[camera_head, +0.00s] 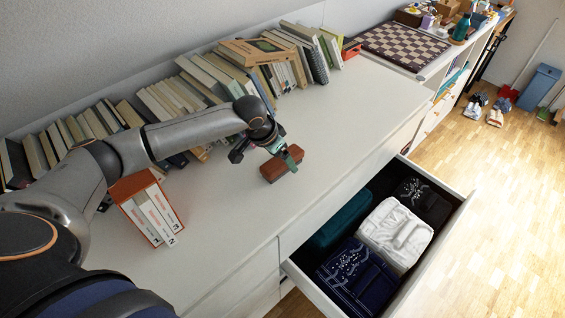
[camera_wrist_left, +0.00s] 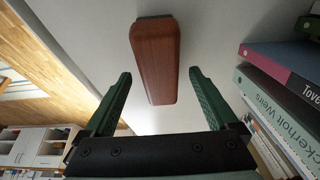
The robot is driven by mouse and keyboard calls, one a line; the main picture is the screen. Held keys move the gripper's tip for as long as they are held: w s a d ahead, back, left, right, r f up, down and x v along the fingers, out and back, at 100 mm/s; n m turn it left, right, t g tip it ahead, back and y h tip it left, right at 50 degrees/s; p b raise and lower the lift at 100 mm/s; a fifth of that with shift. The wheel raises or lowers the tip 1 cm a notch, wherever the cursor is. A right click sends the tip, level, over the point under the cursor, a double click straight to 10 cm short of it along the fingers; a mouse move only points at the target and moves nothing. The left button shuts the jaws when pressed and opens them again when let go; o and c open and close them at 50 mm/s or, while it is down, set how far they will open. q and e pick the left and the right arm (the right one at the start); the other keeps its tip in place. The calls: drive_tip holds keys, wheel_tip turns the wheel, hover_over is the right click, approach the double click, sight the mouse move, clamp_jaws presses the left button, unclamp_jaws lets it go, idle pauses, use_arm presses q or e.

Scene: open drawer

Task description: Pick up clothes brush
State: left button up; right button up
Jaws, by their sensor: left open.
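The clothes brush (camera_head: 281,165) is a reddish-brown wooden block lying on the white dresser top. It also shows in the left wrist view (camera_wrist_left: 155,60), ahead of the fingertips, with a thin dark strip along its far end. My left gripper (camera_head: 290,156) is open right by the brush in the head view. In the left wrist view its two green fingers (camera_wrist_left: 160,75) stand apart, one on each side of the brush's near end. Nothing is held between them. I cannot tell whether a finger touches the brush. My right gripper is not in view.
A row of books (camera_head: 190,90) lines the wall behind, and a few red-and-white binders (camera_head: 152,214) stand at the left. An open drawer (camera_head: 446,232) with folded clothes juts out below the front edge. A chessboard (camera_head: 403,45) lies at the back right. The dresser top right of the brush is clear.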

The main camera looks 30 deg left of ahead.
use_arm(q)
drive_tip(key=shift+f+p, duration=0.25)
drive_tip(key=shift+p, duration=0.1)
idle(0.5)
clamp_jaws()
idle(0.7)
